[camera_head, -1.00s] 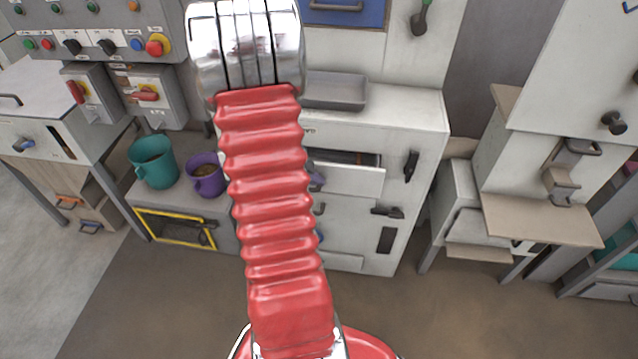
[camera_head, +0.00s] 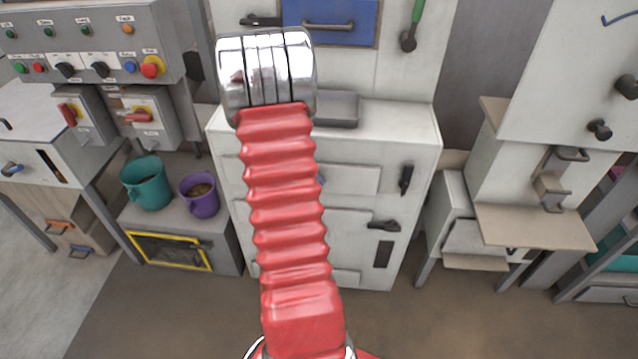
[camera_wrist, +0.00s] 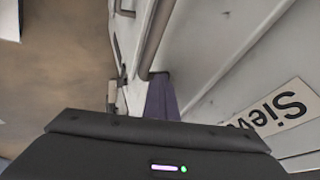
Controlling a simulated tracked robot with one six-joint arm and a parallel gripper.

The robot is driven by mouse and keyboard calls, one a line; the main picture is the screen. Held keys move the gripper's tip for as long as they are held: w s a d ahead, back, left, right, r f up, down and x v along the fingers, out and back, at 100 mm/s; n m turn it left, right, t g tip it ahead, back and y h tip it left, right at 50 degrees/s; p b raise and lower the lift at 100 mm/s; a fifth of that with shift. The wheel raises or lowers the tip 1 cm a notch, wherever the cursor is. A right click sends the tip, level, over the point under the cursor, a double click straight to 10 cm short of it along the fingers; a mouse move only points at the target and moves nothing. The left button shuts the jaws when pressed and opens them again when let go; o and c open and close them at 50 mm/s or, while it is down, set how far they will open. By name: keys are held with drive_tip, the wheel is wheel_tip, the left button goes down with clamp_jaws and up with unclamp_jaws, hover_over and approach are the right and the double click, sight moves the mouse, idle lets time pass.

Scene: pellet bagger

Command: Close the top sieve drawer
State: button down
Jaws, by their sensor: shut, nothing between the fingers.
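The top sieve drawer (camera_head: 352,180) is the upper front in the white cabinet. In the head view its front looks flush with the cabinet, and no open gap shows above it. My red arm covers its left part. My gripper (camera_wrist: 160,78) shows in the wrist view as purple fingers, shut and empty, with the tips at or very near a pale front. A grey bar handle (camera_wrist: 158,28) is just beyond the tips. A label (camera_wrist: 275,112) with the upside-down letters "Sie" is on the pale surface at right. In the head view my gripper is almost wholly hidden behind my arm.
Below is another cabinet front (camera_head: 347,230), with black latches (camera_head: 384,225) at right. A grey tray (camera_head: 338,109) sits on the cabinet top. A teal bucket (camera_head: 147,184) and a purple bucket (camera_head: 200,196) stand at left. Open floor lies in front.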

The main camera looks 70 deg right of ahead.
drive_tip(key=shift+d+r, duration=0.1)
drive_tip(key=shift+d, duration=0.2)
drive_tip(key=shift+r, duration=0.1)
drive_tip(key=v, duration=1)
drive_tip(key=shift+a+f, duration=0.25)
drive_tip(key=shift+a, duration=0.05)
idle(0.3)
